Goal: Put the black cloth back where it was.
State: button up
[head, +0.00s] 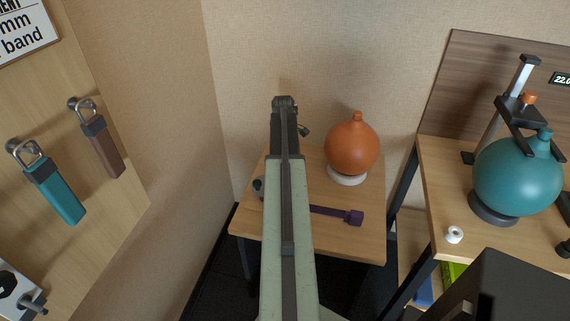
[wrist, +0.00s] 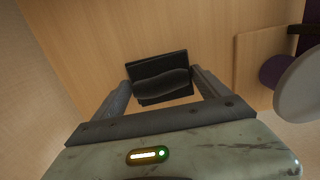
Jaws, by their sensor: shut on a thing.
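The black cloth (wrist: 158,68) shows in the wrist view as a small, dark, folded piece between the fingertips of my gripper (wrist: 160,82). My gripper is shut on it and holds it over a pale wooden surface. I cannot tell whether the cloth touches that surface. In the head view my arm reaches forward over the small wooden table (head: 345,243) and hides the cloth.
On the small table, an orange round flask (head: 351,148) sits on a white ring (head: 347,178), right of my arm. A purple tool (head: 337,213) lies partly under my arm. A teal flask (head: 517,178) stands on the right bench. Tools hang on the left board.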

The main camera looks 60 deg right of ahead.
jog(key=o, duration=1.6)
jog(key=shift+f, duration=0.1)
notch_tip(320, 180, up, 12)
jog(key=p, duration=1.2)
jog(key=shift+w, duration=0.25)
jog(key=shift+a, duration=0.15)
